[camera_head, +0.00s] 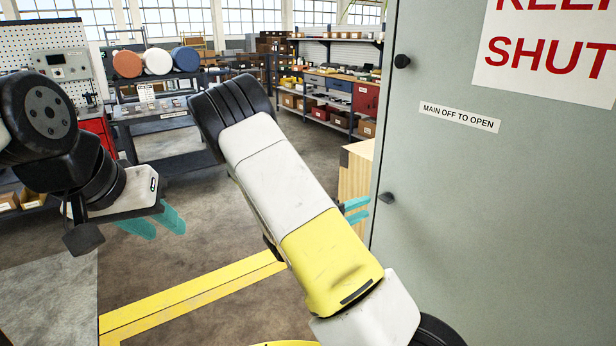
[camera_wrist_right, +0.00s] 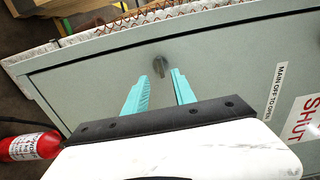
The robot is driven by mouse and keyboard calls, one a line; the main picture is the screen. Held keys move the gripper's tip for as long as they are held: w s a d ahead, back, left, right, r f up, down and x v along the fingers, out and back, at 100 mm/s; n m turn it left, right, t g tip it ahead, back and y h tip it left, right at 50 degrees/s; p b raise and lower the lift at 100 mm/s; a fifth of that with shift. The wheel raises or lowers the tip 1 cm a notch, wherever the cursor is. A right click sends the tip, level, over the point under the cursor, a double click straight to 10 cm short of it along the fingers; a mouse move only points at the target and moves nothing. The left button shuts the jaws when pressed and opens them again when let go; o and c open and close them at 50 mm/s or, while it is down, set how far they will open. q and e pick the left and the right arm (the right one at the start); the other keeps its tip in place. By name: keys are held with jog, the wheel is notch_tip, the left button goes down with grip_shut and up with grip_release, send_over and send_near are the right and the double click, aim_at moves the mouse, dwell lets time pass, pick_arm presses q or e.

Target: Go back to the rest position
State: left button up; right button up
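My left gripper (camera_head: 168,226) hangs at the left of the head view, beyond the end of its white and black wrist. Its two teal fingers are apart with nothing between them. My right gripper (camera_head: 366,209) is mostly hidden behind my right arm, with teal fingertips beside the grey cabinet door (camera_head: 470,210). In the right wrist view its fingers (camera_wrist_right: 161,77) are apart and empty. A small dark door knob (camera_wrist_right: 159,64) shows just past the gap between them; I cannot tell whether they touch it. The knob also shows in the head view (camera_head: 387,198).
The tall grey cabinet fills the right side, close to my right arm. A red fire extinguisher (camera_wrist_right: 30,147) is at the left of the right wrist view. Yellow floor marking (camera_head: 190,298) runs across open floor. Shelves and a workbench (camera_head: 345,90) stand far back.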

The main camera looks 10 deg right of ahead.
jog(key=s+a+r+m+g+y, duration=0.1)
jog(key=s+r+m+g+y, duration=0.2)
jog(key=s+m+g+y, duration=1.1)
jog(key=s+a+r+m+t+y, duration=0.2)
jog(key=s+a+r+m+t, duration=0.2)
jog(key=m, duration=0.9)
jog(key=s+a+r+m+t+y, duration=0.2)
jog(key=s+a+r+m+t, duration=0.3)
jog(key=a+r+m+t, duration=0.4)
jog(key=r+m, duration=0.1)
jog(key=m, duration=0.3)
jog(key=shift+a+r+y, duration=0.15)
jog(key=shift+r+y, duration=0.05)
jog(key=shift+y, duration=0.2)
jog(key=shift+s, duration=0.1)
